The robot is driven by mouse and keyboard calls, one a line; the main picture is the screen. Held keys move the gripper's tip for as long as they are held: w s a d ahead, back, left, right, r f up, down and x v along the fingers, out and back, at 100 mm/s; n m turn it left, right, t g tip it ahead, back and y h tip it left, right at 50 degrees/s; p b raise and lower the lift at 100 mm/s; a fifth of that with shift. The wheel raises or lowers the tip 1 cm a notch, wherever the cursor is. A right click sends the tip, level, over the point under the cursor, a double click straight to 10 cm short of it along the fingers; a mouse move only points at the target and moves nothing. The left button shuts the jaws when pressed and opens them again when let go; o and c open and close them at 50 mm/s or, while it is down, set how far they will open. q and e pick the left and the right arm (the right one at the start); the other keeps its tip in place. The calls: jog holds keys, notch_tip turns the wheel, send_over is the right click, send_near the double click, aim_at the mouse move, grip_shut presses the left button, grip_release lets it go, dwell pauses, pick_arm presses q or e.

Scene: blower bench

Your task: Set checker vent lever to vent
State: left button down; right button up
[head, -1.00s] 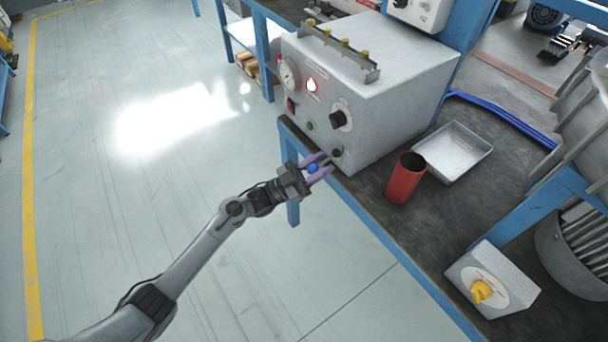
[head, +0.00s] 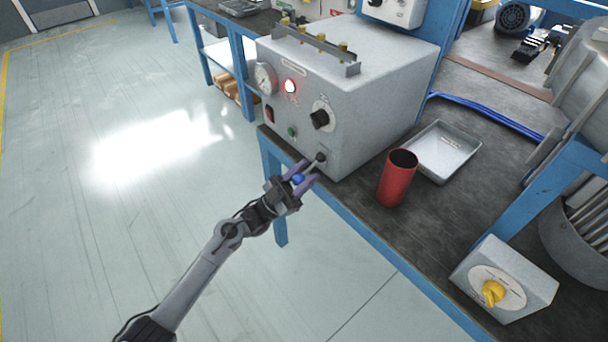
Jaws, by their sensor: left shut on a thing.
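The checker (head: 362,88) is a grey box on the bench with a gauge, a lit red lamp and a black knob on its front. Its vent lever (head: 311,167) is at the lower right of that front: a thin rod runs from a dark round mount down and left to a blue ball end. My left gripper (head: 299,177), with purple fingers, is shut around the blue ball end, just off the bench's front edge. The fingers partly hide the ball. Any vent marking beside the lever is too small to read. My right gripper is not in view.
A red cup (head: 396,180) stands upright on the bench (head: 365,212), right of the checker. A shallow metal tray (head: 472,146) lies behind it. A grey box with a yellow knob (head: 493,292) is at the front right. Open floor (head: 120,240) lies left of the bench.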

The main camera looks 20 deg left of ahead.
pick_arm(q)
jog(key=c, duration=1.1)
grip_release()
jog(key=shift+f, duration=0.3)
jog(key=o, duration=0.3)
jog(key=shift+r, duration=0.15)
jog(key=shift+s+a+f, duration=0.25)
jog(key=shift+a+f, duration=0.1)
jog(key=shift+f, duration=0.05)
jog(key=p+v, duration=0.1)
jog(key=v, duration=0.8)
jog(key=shift+s+a+f+p, duration=0.15)
jog(key=shift+f+p, duration=0.05)
jog(key=shift+p, duration=0.15)
